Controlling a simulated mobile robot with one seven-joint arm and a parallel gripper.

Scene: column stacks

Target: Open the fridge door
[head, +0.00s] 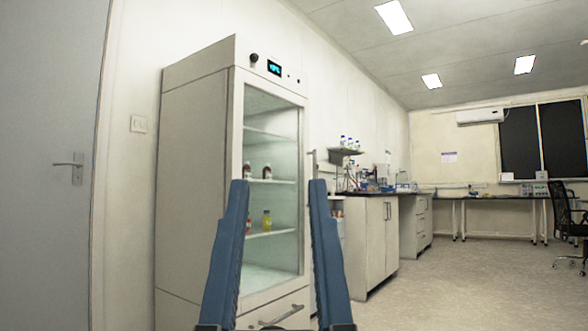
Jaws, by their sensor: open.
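A tall pale fridge (196,190) stands left of centre in the head view, against the wall. Its glass door (272,150) looks shut; bottles on the shelves show through the glass. A thin upright handle (314,160) shows at the door's right edge, and its lower part is hidden behind my right finger. My gripper (278,184) is open and empty, its two blue fingers pointing ahead with a wide gap between them. The fingers overlap the lower door in the picture; I see no clear contact with the door or handle.
A lower drawer with a bar handle (282,315) is under the glass door. A grey room door (45,160) is at far left. Lab benches with cabinets (375,238) run along the wall to the right. An office chair (568,225) is far right. The floor (460,285) at right is clear.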

